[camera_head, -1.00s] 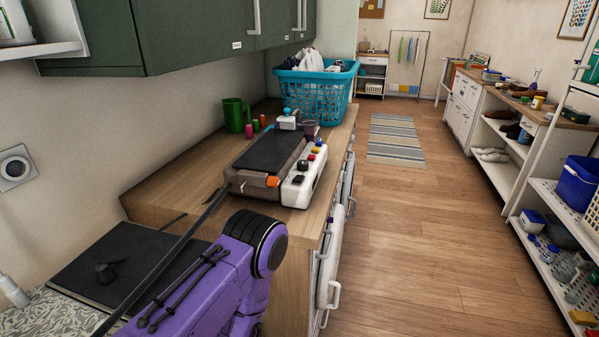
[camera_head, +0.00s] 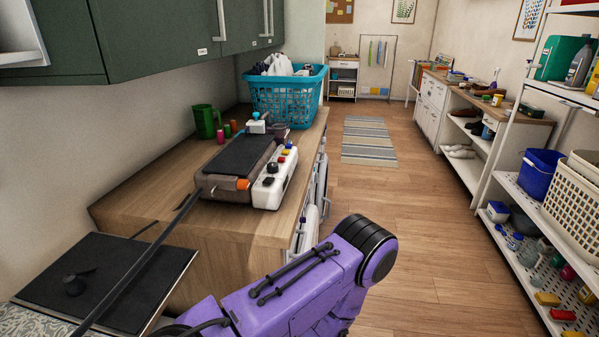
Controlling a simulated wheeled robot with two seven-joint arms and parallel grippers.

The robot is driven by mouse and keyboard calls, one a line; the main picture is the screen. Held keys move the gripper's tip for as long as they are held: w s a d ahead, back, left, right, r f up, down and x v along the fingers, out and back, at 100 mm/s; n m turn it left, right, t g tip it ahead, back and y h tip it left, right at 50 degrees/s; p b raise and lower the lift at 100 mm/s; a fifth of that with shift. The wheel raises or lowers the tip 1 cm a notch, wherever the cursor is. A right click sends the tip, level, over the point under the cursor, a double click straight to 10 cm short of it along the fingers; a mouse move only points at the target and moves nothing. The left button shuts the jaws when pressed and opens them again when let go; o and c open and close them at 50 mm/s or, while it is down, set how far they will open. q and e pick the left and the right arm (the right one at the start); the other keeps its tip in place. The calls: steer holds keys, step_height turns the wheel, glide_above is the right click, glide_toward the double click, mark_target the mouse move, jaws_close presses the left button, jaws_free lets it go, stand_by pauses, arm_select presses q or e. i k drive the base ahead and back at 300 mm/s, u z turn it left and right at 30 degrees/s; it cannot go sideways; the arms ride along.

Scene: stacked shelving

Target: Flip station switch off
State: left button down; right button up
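A grey and black station (camera_head: 241,165) stands on the wooden counter. Its white control panel (camera_head: 267,192) runs along its right side, with a black knob (camera_head: 272,167) and small red, yellow and blue controls. An orange part (camera_head: 243,184) sits at the station's front corner. I cannot tell from here which part is the switch or how it is set. One purple arm of mine rises from the bottom edge, in front of and below the counter, apart from the station. Neither gripper shows.
A teal laundry basket (camera_head: 286,97) and a green mug (camera_head: 206,122) stand behind the station. A black mat (camera_head: 95,270) lies at lower left. Green cabinets (camera_head: 150,35) hang above. White shelving (camera_head: 508,188) stands at right. The wooden floor (camera_head: 415,215) between is clear.

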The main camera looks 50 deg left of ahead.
mark_target(268, 180)
steer(key=i, duration=0.7)
steer(key=u, duration=1.6)
